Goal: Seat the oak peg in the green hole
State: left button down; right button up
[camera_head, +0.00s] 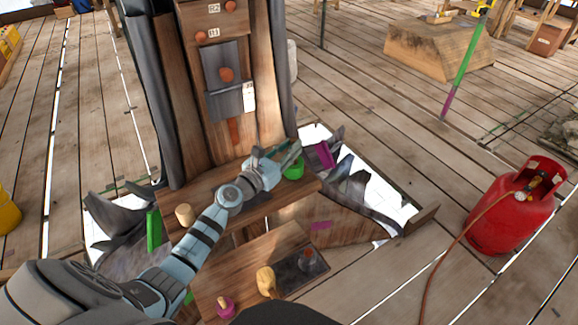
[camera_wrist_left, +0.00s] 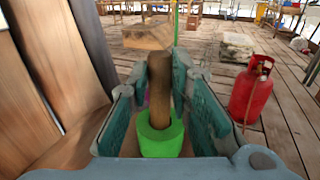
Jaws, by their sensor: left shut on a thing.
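My left gripper (camera_head: 289,154) reaches over the wooden ledge from the left, beside the green ring (camera_head: 293,171). In the left wrist view its teal fingers (camera_wrist_left: 162,100) are shut on a brown wooden peg (camera_wrist_left: 159,80). The peg stands roughly upright, its lower end at the opening of the green ring (camera_wrist_left: 160,142). I cannot tell how deep it sits in the ring. In the head view the fingers hide the peg. A separate pale wooden cylinder (camera_head: 184,214) stands on the ledge at the left. My right gripper is not in view.
A purple tube (camera_head: 325,155) is just right of the green ring, and a green piece (camera_head: 153,231) is at the ledge's left. A tall wooden panel (camera_head: 225,100) rises behind. A red gas cylinder (camera_head: 512,207) stands at the right. Open plank floor lies between.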

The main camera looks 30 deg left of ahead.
pick_arm(q)
notch_tip(320, 180, down, 2)
jog(key=shift+f+b, duration=0.15)
jog(key=shift+b, duration=0.3)
jog(key=shift+r, duration=0.25)
jog(key=c, duration=1.5)
grip_release()
jog(key=shift+p, duration=0.3)
jog(key=shift+o, duration=0.2)
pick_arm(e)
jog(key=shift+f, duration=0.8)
pick_arm(q)
jog(key=s, duration=0.4)
jog(key=s+a, duration=0.1)
jog(key=shift+s+f, duration=0.1)
jog(key=shift+s, duration=0.3)
jog(key=s, duration=0.3)
jog(key=s+a+b, duration=0.1)
jog(key=s, duration=0.1)
jog(key=shift+s, duration=0.55)
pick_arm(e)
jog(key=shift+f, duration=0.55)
